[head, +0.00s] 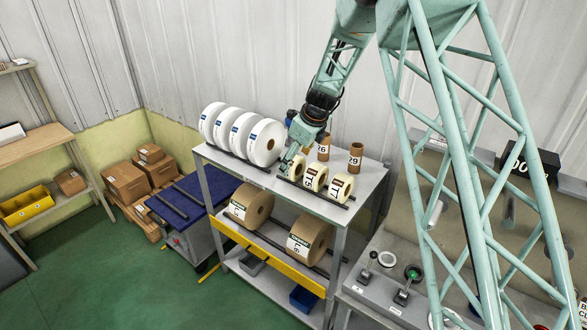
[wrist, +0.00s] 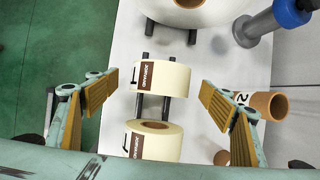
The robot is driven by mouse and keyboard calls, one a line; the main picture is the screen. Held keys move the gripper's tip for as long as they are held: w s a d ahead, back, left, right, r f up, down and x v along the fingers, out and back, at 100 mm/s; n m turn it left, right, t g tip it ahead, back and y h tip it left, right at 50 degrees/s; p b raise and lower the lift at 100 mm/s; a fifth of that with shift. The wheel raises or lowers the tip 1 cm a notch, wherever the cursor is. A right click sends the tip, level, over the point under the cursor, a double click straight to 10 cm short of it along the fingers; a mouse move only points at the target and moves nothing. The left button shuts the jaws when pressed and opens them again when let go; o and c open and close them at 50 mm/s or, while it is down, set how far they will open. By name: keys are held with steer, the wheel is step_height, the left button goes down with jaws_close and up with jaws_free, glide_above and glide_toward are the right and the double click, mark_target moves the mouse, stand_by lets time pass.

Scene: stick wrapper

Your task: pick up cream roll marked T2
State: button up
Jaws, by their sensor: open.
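Three cream rolls stand in a row on a dark two-bar rack on the top shelf: a left one (head: 298,166) partly behind my gripper, a middle one (head: 315,178) and a right one (head: 341,187). I cannot read which is T2. My gripper (head: 289,161) is over the left end of this row. In the wrist view my gripper (wrist: 158,97) is open and empty, its tan-padded fingers wide apart. One cream roll (wrist: 163,78) with a brown label lies between and beyond the fingers, with clear gaps both sides. Another cream roll (wrist: 155,141) sits nearer the palm.
Large white rolls (head: 262,143) stand left of the cream rolls; one (wrist: 192,12) is close in the wrist view. Cardboard tubes (head: 355,157) stand behind, one (wrist: 268,105) near the right finger. Brown rolls (head: 250,204) lie on the shelf below.

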steer(key=shift+x, duration=2.3)
steer(key=c, duration=1.1)
steer(key=shift+r, duration=0.1)
steer(key=shift+r, duration=4.95)
